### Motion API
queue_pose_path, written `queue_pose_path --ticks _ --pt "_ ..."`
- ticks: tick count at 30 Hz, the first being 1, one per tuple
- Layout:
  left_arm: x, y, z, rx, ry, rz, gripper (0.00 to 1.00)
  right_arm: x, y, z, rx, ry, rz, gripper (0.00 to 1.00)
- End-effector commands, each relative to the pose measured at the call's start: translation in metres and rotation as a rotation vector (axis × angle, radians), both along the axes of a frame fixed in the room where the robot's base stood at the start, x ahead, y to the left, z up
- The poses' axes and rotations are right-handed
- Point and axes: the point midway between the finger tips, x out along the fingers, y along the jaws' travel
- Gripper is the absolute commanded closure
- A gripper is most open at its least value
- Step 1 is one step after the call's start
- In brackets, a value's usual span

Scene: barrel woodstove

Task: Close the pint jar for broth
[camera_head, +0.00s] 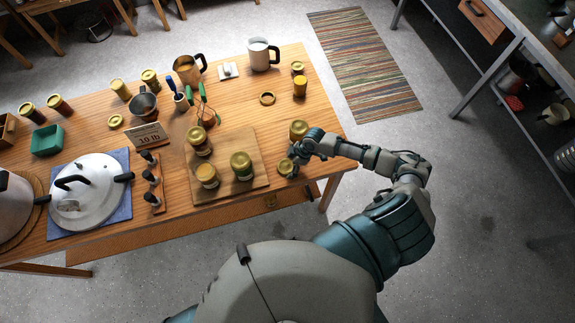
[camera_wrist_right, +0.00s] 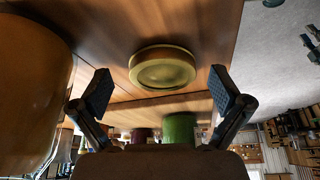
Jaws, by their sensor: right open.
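My right gripper (camera_head: 292,165) is open at the front right of the table. A loose round gold lid (camera_head: 285,168) lies flat on the wood at its fingertips; the lid (camera_wrist_right: 163,69) shows in the wrist view beyond and between the parted fingers (camera_wrist_right: 160,90), with nothing gripped. A jar with a gold-coloured top (camera_head: 298,129) stands just behind the hand; whether a lid is on it is unclear. A large amber jar side (camera_wrist_right: 30,95) fills the left of the wrist view. My left gripper is out of view.
A board (camera_head: 232,142) left of the hand holds a dark red jar (camera_head: 199,142), a green jar (camera_head: 241,166) and a pale yellow jar (camera_head: 207,176). Another gold ring or lid (camera_head: 267,98) and small jars stand further back. The table's right edge is close.

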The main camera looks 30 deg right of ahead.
Motion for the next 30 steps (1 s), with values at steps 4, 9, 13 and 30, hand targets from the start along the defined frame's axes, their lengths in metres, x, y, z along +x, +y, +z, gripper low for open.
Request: queue_pose_path --ticks 4,9,13,30 --pt "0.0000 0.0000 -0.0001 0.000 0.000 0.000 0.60 0.0002 0.0010 -0.0009 -0.001 -0.001 0.001 0.00" --pt "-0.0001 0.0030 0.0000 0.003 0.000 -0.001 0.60 0.0002 -0.0008 -0.0013 0.001 0.000 0.000 0.00" --pt "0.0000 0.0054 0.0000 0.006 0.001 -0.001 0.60 0.0002 -0.0018 -0.0016 0.002 -0.001 -0.001 0.25" --pt "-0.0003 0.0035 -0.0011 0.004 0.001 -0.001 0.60 0.0001 -0.0017 0.0032 0.000 0.000 0.000 0.43"
